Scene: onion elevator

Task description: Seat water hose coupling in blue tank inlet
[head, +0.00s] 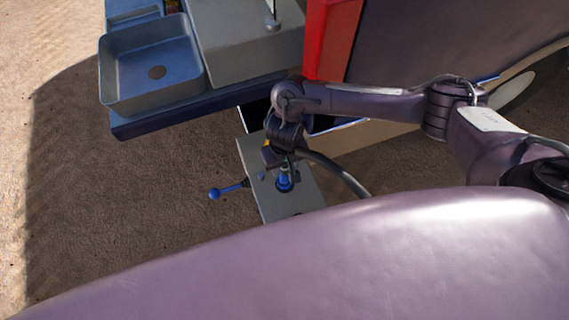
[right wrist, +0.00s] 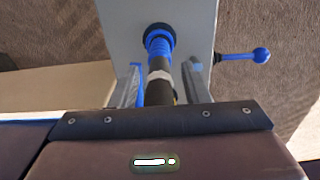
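The hose coupling shows in the right wrist view as a dark sleeve with a pale band (right wrist: 160,76), running into a ribbed blue piece (right wrist: 158,44) with a black ring at its far end. In the head view the blue inlet (head: 285,184) stands on the light grey top of a box-like unit (head: 256,200), right below my right gripper (head: 281,160). In the right wrist view my right gripper (right wrist: 162,80) has its fingers either side of the coupling, with gaps on both sides. The coupling looks in line with the inlet; how deep it sits is unclear. My left gripper is out of view.
A blue-knobbed lever (head: 215,193) sticks out left of the unit. A dark hose (head: 340,172) curves away to the right. A blue-grey basin (head: 150,66) and a red panel (head: 331,38) stand behind. Bare ground lies left.

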